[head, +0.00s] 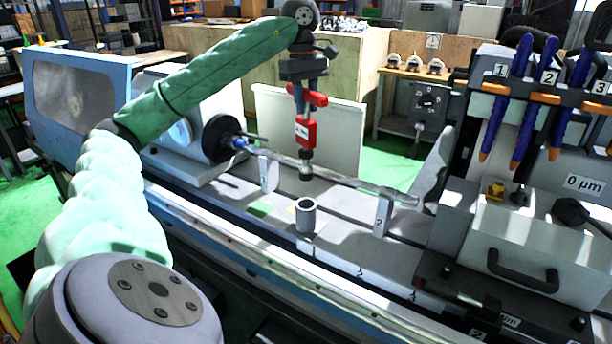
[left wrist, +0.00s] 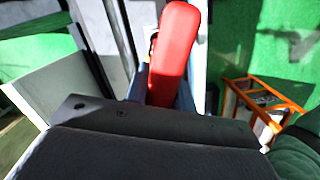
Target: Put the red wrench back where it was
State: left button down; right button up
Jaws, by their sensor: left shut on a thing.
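My left gripper (head: 308,98) is shut on the red wrench (head: 306,132) and holds it above the grinder's bed. The wrench hangs roughly upright, with a pale label on its red body and a dark lower end. That end appears close to the long shaft in the head view; I cannot tell whether they touch. In the left wrist view the red wrench (left wrist: 176,48) points away from the gripper, its lower part hidden behind the dark gripper body. A grey open-topped cup (head: 306,215) stands on the bed, below the wrench in the picture. My right gripper is not in view.
A long shaft (head: 345,180) runs from the chuck (head: 222,137) to the right, near numbered upright blocks (head: 382,214). A handled grey housing (head: 535,250) stands at front right.

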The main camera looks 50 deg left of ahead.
aim_at(306, 171)
pick_arm(q)
jog(key=shift+f+b, duration=0.45)
jog(key=shift+f, duration=5.15)
jog(key=shift+f+p, duration=0.35)
jog(key=shift+f, duration=1.1)
jog(key=shift+f+p, duration=0.55)
jog(key=shift+f, duration=1.3)
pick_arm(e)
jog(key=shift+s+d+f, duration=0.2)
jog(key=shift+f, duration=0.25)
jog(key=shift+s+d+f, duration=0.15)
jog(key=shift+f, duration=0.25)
